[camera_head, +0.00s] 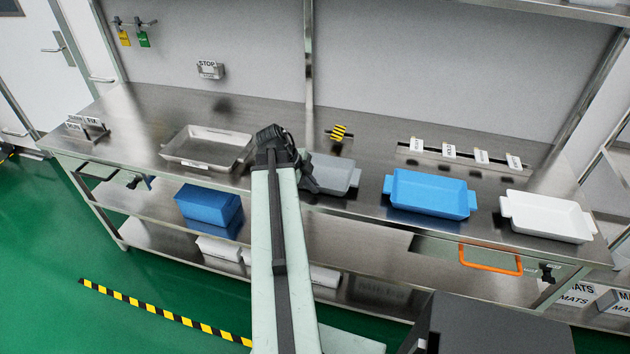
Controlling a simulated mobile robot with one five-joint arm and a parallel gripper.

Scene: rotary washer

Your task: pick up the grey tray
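The grey tray (334,173) stands on the steel worktop, just right of my arm's end. Its left part is hidden behind my arm and gripper; its right handle shows. My gripper (307,178) is at the tray's left side, dark and partly hidden by my own arm. I cannot tell whether its fingers touch the tray, or whether they are open or shut.
A blue tray (430,192) and a white tray (547,215) stand to the right on the steel worktop (370,140). A metal tray (207,150) stands to the left. A striped yellow-black object (338,132) is behind. An orange handle (490,262) juts from the front.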

